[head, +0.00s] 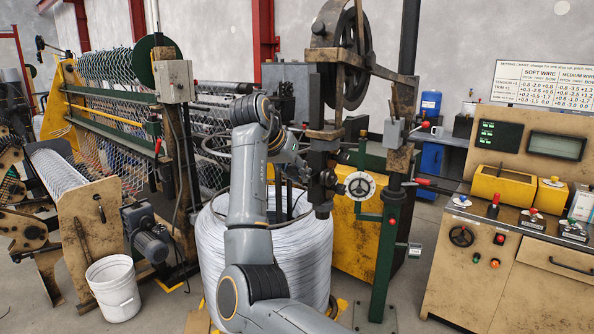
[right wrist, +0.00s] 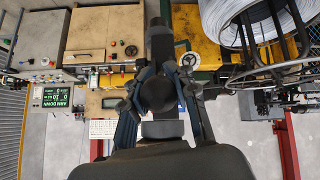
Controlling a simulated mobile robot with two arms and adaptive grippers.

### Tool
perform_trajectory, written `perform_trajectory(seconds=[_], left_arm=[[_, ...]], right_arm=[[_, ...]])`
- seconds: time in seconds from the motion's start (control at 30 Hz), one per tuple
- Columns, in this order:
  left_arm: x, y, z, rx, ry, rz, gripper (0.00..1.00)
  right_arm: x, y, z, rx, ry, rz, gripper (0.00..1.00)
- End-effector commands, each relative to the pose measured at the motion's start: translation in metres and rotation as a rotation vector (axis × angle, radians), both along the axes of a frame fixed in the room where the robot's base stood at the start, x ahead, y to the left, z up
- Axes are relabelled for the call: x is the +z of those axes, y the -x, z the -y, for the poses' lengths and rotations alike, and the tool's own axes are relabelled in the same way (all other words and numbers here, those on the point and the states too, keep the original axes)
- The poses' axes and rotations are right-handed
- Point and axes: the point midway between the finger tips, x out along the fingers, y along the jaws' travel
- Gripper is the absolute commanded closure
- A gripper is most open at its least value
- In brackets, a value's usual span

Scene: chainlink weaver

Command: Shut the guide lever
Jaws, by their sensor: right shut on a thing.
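My right gripper (head: 322,192) is in the middle of the head view, beside the dark machine frame and left of the white handwheel (head: 359,186). In the right wrist view its two fingers (right wrist: 160,104) close from both sides on a dark part (right wrist: 158,88), seemingly the guide lever. My left gripper is not in view.
A large wire coil (head: 312,262) stands just below and behind my arm. A dark green post (head: 385,255) with red-knobbed levers (head: 423,182) rises to the right. A control desk (head: 480,262) fills the right side. A white bucket (head: 113,288) stands on the floor at left.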

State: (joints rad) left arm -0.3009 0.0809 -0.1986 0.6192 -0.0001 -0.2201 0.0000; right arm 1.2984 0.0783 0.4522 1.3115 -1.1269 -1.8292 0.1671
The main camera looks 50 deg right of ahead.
Motion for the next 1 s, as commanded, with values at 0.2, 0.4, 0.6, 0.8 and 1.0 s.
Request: perform_trajectory(seconds=[0.2,0.4,0.6,0.8,1.0], left_arm=[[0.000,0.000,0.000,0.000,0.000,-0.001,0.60],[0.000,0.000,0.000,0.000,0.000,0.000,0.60],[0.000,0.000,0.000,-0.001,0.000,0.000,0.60],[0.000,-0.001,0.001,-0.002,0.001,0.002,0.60],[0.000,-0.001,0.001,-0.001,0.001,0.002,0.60]], right_arm=[[0.002,0.000,0.001,-0.001,0.001,0.004,1.00],[0.002,0.000,0.001,-0.001,0.001,0.005,0.55],[0.001,0.000,0.001,-0.001,0.000,0.003,0.47],[0.003,0.000,-0.001,-0.001,0.000,0.003,0.47],[0.026,0.002,-0.020,0.000,0.002,0.007,0.47]])
